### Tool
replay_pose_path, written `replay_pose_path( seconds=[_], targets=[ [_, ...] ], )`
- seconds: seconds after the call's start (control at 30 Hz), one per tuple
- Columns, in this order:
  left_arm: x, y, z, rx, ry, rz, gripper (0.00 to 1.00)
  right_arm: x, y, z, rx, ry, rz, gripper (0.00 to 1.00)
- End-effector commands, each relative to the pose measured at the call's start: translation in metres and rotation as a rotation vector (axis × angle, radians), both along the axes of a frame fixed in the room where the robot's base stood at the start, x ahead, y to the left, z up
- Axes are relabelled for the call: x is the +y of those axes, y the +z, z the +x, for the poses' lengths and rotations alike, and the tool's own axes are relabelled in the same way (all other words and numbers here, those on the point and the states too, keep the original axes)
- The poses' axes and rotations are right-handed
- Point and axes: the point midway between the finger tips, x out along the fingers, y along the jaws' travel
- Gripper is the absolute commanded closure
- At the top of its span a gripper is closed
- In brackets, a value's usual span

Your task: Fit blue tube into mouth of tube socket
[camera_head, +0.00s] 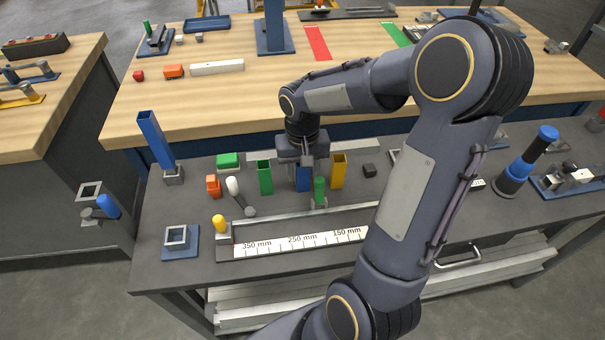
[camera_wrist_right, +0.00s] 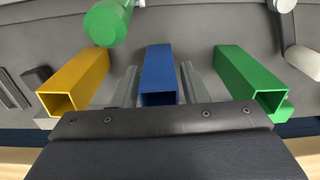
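The blue tube (camera_head: 303,180) is a short square hollow tube standing on the dark bench between a green tube (camera_head: 265,177) and a yellow tube (camera_head: 338,171). My right gripper (camera_head: 303,167) is over it, pointing down. In the right wrist view the blue tube (camera_wrist_right: 159,70) is between the two grey fingers (camera_wrist_right: 159,80), with a narrow gap showing on each side, so the gripper looks open around it. A square grey socket with an open mouth on a blue plate (camera_head: 177,246), likely the tube socket, is at the bench's front left. My left gripper is not in view.
A tall blue square post (camera_head: 155,140) leans in a grey base at left. A green cylinder (camera_head: 320,190) stands close in front of the blue tube. A white-and-grey handle (camera_head: 236,190), an orange block (camera_head: 213,186) and a yellow-topped peg (camera_head: 219,224) lie between tube and socket.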

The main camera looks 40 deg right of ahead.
Motion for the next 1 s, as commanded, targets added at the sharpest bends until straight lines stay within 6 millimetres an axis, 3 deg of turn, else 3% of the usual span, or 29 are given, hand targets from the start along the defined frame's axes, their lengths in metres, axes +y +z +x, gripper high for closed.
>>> replay_pose_path(
  seconds=[0.03, 0.27, 0.67, 0.83, 1.0],
  targets=[
    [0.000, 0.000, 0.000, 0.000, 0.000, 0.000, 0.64, 0.000, 0.000, 0.000, 0.000, 0.000, 0.000, 0.67],
    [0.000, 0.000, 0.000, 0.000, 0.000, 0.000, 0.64, 0.000, 0.000, 0.000, 0.000, 0.000, 0.000, 0.96],
    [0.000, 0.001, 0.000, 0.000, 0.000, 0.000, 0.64, 0.000, 0.009, 0.001, -0.003, 0.001, -0.001, 0.96],
    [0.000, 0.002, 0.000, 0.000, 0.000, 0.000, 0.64, 0.000, 0.031, 0.001, -0.006, 0.001, -0.002, 0.96],
    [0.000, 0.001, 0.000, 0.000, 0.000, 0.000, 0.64, -0.013, 0.061, -0.020, -0.008, -0.004, -0.002, 0.96]
  ],
)
